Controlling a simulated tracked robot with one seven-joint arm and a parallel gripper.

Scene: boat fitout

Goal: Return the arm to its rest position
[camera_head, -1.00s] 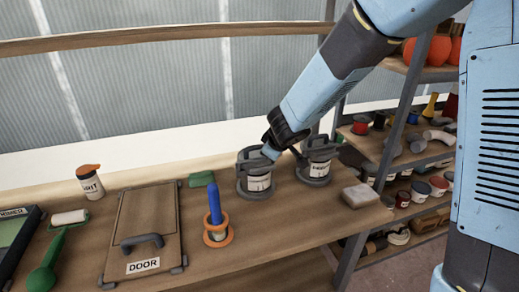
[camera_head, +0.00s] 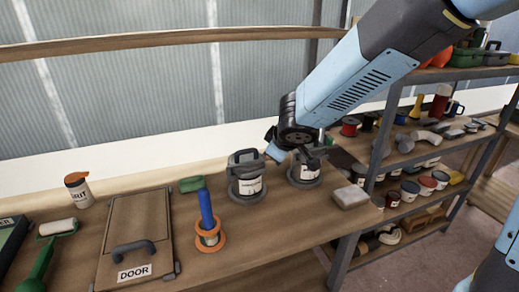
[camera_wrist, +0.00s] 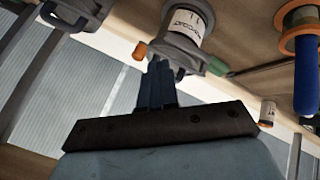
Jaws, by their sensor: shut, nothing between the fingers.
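My arm reaches from the top right down over the wooden bench (camera_head: 265,235) in the head view. My gripper (camera_head: 275,152) is at its end, just above and between two grey lidded, labelled pots, the left pot (camera_head: 247,175) and the right pot (camera_head: 305,168). In the wrist view the dark blue fingers (camera_wrist: 158,80) are together with nothing between them. They point toward a labelled pot (camera_wrist: 185,35); whether they touch it I cannot tell. In the head view the arm's end partly hides the right pot.
A blue-handled tool in an orange ring (camera_head: 208,225), a panel marked DOOR (camera_head: 137,235), a green block (camera_head: 191,184), an orange-capped bottle (camera_head: 78,190) and a pale block (camera_head: 350,196) are on the bench. A loaded shelf rack (camera_head: 425,150) stands at right.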

